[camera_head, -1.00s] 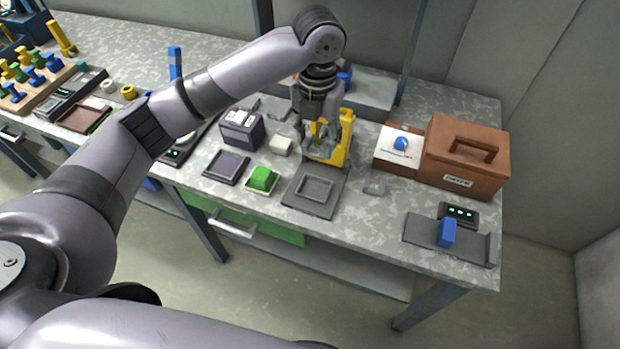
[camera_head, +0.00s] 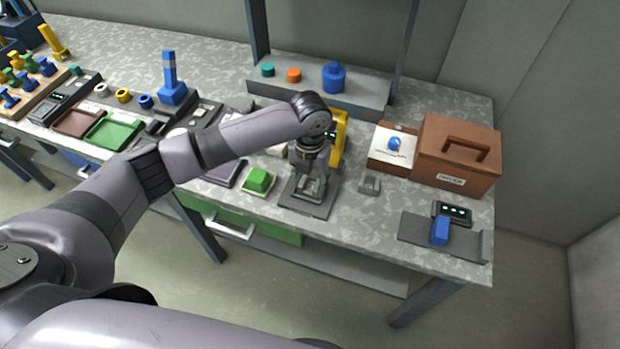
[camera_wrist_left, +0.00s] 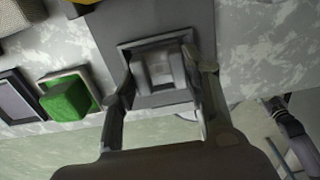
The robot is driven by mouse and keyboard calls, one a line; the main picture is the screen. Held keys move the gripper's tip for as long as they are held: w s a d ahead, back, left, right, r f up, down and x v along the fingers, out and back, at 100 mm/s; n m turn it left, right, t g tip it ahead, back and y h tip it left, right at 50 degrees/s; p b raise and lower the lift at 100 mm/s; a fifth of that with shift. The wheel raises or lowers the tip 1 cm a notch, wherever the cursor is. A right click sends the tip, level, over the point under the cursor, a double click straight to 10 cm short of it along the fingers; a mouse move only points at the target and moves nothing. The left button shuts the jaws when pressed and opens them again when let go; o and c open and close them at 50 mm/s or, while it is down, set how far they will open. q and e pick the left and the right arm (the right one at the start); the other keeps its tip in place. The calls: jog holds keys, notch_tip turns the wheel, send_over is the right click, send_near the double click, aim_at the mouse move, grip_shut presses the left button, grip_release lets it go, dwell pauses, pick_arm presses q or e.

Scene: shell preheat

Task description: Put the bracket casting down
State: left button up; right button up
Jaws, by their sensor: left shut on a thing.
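My left gripper (camera_head: 309,187) points down over the dark grey square tray (camera_head: 291,205) at the front middle of the bench. It is shut on the grey bracket casting (camera_wrist_left: 158,68), a small U-shaped piece. In the wrist view the two fingers stand either side of the casting, and it lies within the outline of the tray's raised rim (camera_wrist_left: 127,45). I cannot tell whether the casting touches the tray floor. In the head view the gripper mostly hides the casting. My right gripper is not in view.
The yellow machine (camera_head: 341,130) stands behind the tray. A green block (camera_head: 258,181) on a pad is close at left. A small grey notched piece (camera_head: 370,184) lies to the right, near a brown box (camera_head: 458,155). A blue-handled device (camera_head: 440,231) sits at the right front.

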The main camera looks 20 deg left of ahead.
aim_at(310, 187)
pick_arm(q)
jog(key=shift+f, duration=0.15)
jog(key=o, duration=1.2)
notch_tip(310, 187, up, 12)
jog(key=b, duration=0.1)
jog(key=shift+r+b, duration=0.25)
jog(key=shift+b, duration=0.1)
